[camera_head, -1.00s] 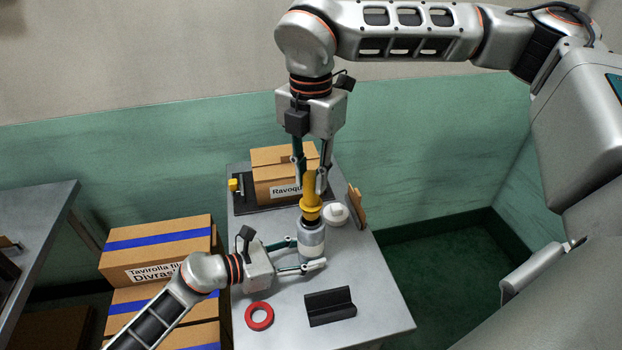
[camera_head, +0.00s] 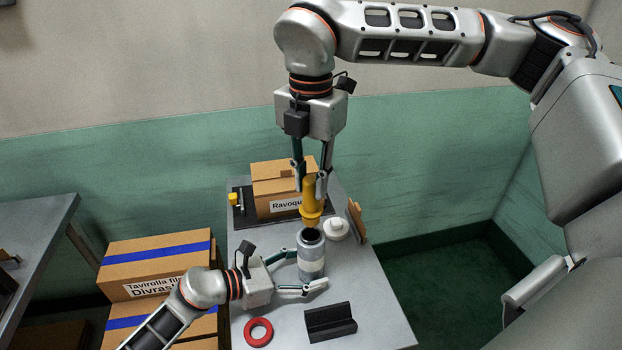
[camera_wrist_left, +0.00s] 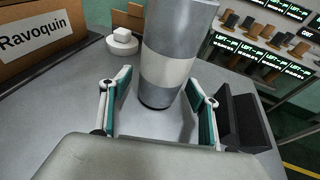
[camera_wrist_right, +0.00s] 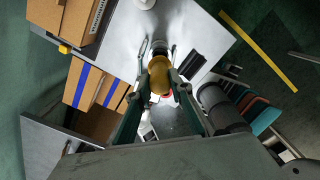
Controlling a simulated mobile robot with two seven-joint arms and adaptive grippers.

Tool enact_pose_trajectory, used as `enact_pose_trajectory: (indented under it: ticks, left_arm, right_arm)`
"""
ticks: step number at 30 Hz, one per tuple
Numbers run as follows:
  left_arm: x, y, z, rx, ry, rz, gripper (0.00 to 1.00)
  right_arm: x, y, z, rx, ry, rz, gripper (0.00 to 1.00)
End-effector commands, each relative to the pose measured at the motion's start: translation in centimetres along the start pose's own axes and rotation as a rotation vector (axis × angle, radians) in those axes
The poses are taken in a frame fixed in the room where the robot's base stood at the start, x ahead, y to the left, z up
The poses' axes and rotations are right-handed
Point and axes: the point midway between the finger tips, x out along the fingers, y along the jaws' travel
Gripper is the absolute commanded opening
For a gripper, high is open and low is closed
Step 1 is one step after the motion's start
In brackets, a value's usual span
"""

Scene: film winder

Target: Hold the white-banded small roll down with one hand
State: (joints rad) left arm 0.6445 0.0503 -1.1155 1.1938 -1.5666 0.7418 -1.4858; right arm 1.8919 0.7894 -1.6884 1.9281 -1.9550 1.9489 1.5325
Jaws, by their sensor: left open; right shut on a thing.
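The small roll (camera_head: 311,262), a grey cylinder with a white band and a dark open top, stands upright on the table. In the left wrist view the roll (camera_wrist_left: 169,65) stands between the fingers, with gaps on both sides. My left gripper (camera_head: 311,270) is open, low around the roll. My right gripper (camera_head: 311,180) points down and is shut on a yellow handle-like piece (camera_head: 311,200). This yellow piece hangs just above the roll's open top, apart from it. It also shows in the right wrist view (camera_wrist_right: 158,76).
A white round piece (camera_head: 336,229) is right behind the roll. A Ravoquin carton (camera_head: 281,206) stands at the back. Blue-striped cartons (camera_head: 155,260) are stacked left of the table (camera_head: 375,290).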

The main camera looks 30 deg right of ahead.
Motion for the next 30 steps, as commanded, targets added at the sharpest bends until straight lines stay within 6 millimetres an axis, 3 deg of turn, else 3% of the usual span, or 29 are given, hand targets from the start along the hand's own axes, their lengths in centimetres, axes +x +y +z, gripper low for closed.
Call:
enact_pose_trajectory:
  ticks: [8,21,30]
  left_arm:
    - [-1.3,0.1,-0.1,0.001,0.001,0.002,0.61]
    - [-9.6,0.0,-0.1,0.001,0.002,0.001,0.61]
    - [-12.0,0.0,0.0,0.000,0.000,0.000,0.61]
  right_arm:
    - [0.0,0.0,0.0,0.000,0.000,0.000,0.02]
    - [0.0,0.0,0.0,0.000,0.000,0.000,0.02]
    - [0.0,0.0,0.0,0.000,0.000,0.000,0.02]
